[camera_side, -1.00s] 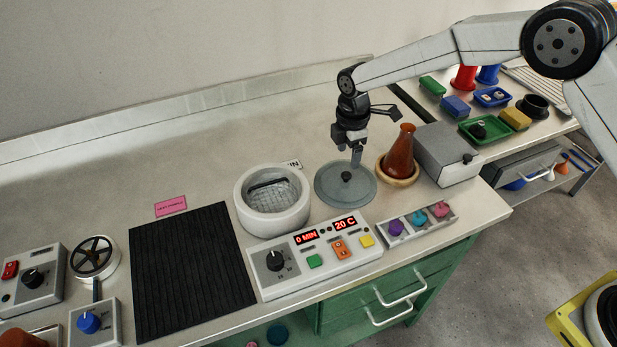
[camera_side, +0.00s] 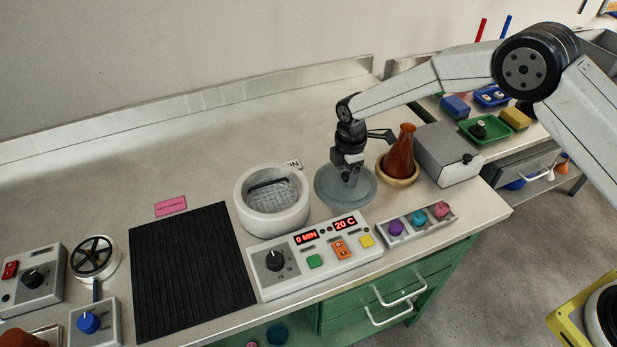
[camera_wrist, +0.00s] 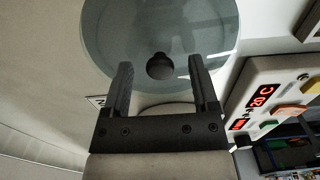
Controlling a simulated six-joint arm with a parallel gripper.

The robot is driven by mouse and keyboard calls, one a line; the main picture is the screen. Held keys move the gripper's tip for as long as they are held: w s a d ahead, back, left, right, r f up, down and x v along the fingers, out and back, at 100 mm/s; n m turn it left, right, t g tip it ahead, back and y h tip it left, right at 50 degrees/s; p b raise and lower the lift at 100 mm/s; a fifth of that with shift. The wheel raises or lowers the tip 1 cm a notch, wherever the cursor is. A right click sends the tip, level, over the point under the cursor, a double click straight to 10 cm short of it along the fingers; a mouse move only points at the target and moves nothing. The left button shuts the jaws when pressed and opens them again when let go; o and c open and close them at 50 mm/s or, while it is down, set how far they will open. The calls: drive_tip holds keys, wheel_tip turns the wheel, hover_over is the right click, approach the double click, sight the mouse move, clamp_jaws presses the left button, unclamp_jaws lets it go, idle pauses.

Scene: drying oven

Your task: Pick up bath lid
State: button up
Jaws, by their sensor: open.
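The bath lid (camera_side: 328,190) is a round, grey, translucent disc lying on the bench, right of the round white bath (camera_side: 245,205). Its dark round knob (camera_wrist: 160,66) shows in the wrist view, a little beyond and between my fingertips. In the side view my gripper hides the knob. My gripper (camera_side: 351,182) points down over the middle of the lid. In the wrist view my gripper (camera_wrist: 160,75) is open, one finger on each side of the knob, with nothing held. I cannot tell whether the fingers touch the lid.
A brown flask (camera_side: 401,153) on a round stand is close right of the lid, with a grey box (camera_side: 447,155) beyond. A control panel (camera_side: 315,258) with red displays and a button tray (camera_side: 417,222) lie in front. The bench behind is clear.

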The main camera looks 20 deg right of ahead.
drive_tip(key=shift+c, duration=0.2)
idle(0.3)
clamp_jaws()
drive_tip(key=shift+r, duration=0.1)
drive_tip(key=shift+r, duration=0.8)
drive_tip(key=s+d+r, duration=0.3)
drive_tip(key=s+r, duration=0.8)
drive_tip(key=s, duration=0.2)
drive_tip(key=shift+s+d, duration=0.2)
drive_tip(key=shift+s, duration=0.1)
